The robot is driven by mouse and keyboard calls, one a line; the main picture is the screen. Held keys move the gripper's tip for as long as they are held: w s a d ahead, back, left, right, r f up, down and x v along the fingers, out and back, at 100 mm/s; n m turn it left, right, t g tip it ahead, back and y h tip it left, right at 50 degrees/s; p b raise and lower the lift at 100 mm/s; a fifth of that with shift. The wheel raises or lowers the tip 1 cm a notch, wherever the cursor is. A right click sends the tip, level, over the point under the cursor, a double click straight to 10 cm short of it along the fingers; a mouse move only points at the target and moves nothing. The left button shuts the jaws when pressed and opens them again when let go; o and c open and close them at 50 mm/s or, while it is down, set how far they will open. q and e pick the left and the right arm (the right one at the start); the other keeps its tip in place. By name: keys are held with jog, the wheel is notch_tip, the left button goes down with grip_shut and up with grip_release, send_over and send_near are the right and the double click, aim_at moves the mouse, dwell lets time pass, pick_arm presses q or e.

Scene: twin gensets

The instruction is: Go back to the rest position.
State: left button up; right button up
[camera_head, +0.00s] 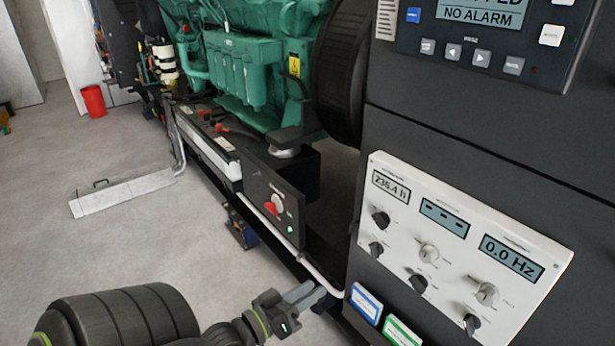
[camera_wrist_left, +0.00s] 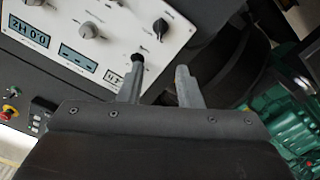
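My left gripper (camera_head: 308,296) comes in from the bottom left in the head view. Its fingers are just left of the dark cabinet's lower edge, below and left of the white instrument panel (camera_head: 460,245). In the left wrist view, the gripper (camera_wrist_left: 160,75) has its two grey fingers apart with nothing between them. The white panel, with its knobs and displays, lies beyond the fingertips there. I cannot tell whether a finger touches the cabinet. My right gripper is in neither view.
The green engine (camera_head: 245,65) stands on a dark frame at the back. A small dark switch box (camera_head: 272,196) with a red-marked rotary switch is on the frame's near end. A red bin (camera_head: 94,101) and a grey ramp-like plate (camera_head: 124,192) are on the floor. The left floor is otherwise mostly clear.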

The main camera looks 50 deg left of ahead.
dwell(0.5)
pick_arm(q)
jog(key=s+a+f+g+y, duration=0.1)
jog(key=s+a+f+g, duration=0.15)
jog(key=f, duration=0.85)
jog(key=s+a+f+m+g+y+b, duration=0.1)
jog(key=s+f+g, duration=0.15)
jog(key=f, duration=0.75)
jog(key=s+a+f+g+y, duration=0.1)
jog(key=a+f+g+y, duration=0.15)
jog(key=f, duration=0.85)
jog(key=s+d+f+m+g+h, duration=0.1)
jog(key=s+d+f+g, duration=0.3)
jog(key=s+f, duration=0.6)
jog(key=s+d+f+m+g+h+b, duration=0.1)
jog(key=s+d+f+g, duration=0.4)
jog(key=s+f, duration=0.5)
jog(key=shift+s+d+f+m, duration=0.3)
jog(key=shift+s+d+m, duration=0.25)
jog(key=shift+s+m, duration=0.25)
jog(key=shift+c, duration=0.3)
